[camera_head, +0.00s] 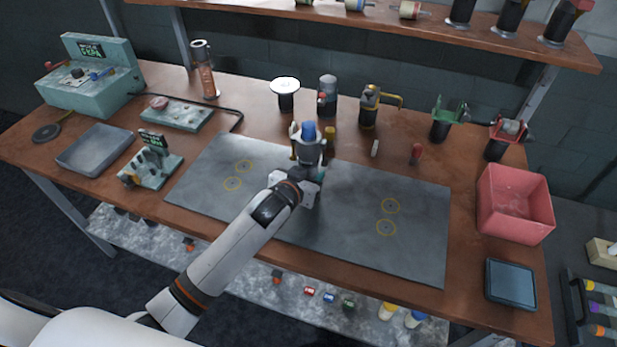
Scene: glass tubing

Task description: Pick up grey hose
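I cannot pick out a grey hose for certain. A grey cylinder with a red part (327,88) stands at the back middle of the table. My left gripper (310,138) reaches over the far edge of the grey mat (385,222). A blue-topped piece (309,128) shows between its finger parts; I cannot tell whether it is gripped or stands behind. The gripper's own body hides what lies below it. My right gripper is not in view.
Several holders stand along the back, including one with a yellow hook (369,108), a green one (440,125) and a red one (497,145). A pink bin (514,212) is at right, a grey tray (92,150) at left. The mat's right half is clear.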

